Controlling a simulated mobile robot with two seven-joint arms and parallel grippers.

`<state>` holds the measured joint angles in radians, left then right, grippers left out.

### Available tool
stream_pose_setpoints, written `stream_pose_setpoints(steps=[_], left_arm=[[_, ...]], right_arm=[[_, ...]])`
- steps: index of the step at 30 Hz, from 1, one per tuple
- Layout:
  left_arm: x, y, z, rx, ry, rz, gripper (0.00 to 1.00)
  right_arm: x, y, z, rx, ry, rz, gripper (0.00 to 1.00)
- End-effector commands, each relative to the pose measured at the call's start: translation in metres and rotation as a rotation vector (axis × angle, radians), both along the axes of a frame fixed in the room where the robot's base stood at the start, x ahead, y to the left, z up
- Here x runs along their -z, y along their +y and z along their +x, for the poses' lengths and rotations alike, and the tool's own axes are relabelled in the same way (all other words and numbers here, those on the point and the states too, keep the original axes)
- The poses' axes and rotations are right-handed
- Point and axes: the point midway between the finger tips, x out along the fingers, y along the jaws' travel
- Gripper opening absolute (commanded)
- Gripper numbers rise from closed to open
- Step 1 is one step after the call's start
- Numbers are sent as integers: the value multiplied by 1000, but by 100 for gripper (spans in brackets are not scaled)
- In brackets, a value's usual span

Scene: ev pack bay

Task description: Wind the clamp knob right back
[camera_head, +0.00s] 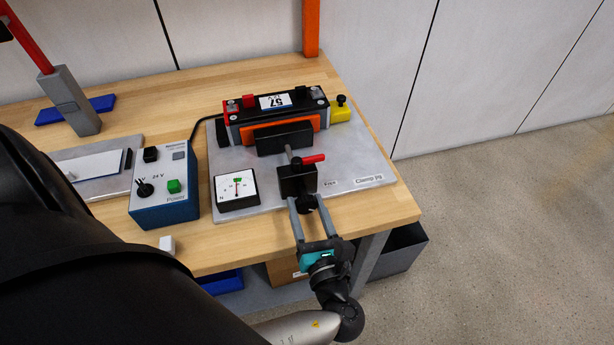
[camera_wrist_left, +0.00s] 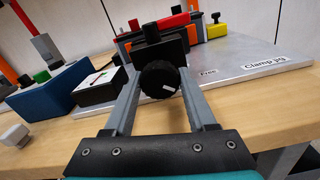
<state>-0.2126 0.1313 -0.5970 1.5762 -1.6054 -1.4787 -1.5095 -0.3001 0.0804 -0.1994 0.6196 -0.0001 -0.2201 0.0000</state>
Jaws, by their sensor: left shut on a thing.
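The black round clamp knob (camera_head: 307,203) sits at the front of the black clamp block (camera_head: 297,180), near the grey plate's front edge. The left wrist view shows the knob (camera_wrist_left: 159,83) with a white mark on its face. My left gripper (camera_head: 307,208) reaches in from the front and is shut on the knob, one grey finger on each side. My right gripper is not in view.
A white dial gauge (camera_head: 237,190) lies left of the clamp, its needle pointing up. A blue power box (camera_head: 163,185) stands further left. A yellow block with a black knob (camera_head: 341,110) is at the module's right end. A small white cube (camera_head: 167,244) lies near the bench edge.

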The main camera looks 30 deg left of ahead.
Motion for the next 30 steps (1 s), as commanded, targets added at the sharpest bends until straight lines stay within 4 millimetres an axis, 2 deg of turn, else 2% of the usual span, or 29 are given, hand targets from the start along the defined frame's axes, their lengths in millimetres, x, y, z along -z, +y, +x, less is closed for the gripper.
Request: stream_pose_setpoints(steps=[21, 30], left_arm=[[-1, 0, 1, -1, -351, -297, 1], [-1, 1, 1, -2, -443, -373, 1]], right_arm=[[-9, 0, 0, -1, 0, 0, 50], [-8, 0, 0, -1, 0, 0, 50]])
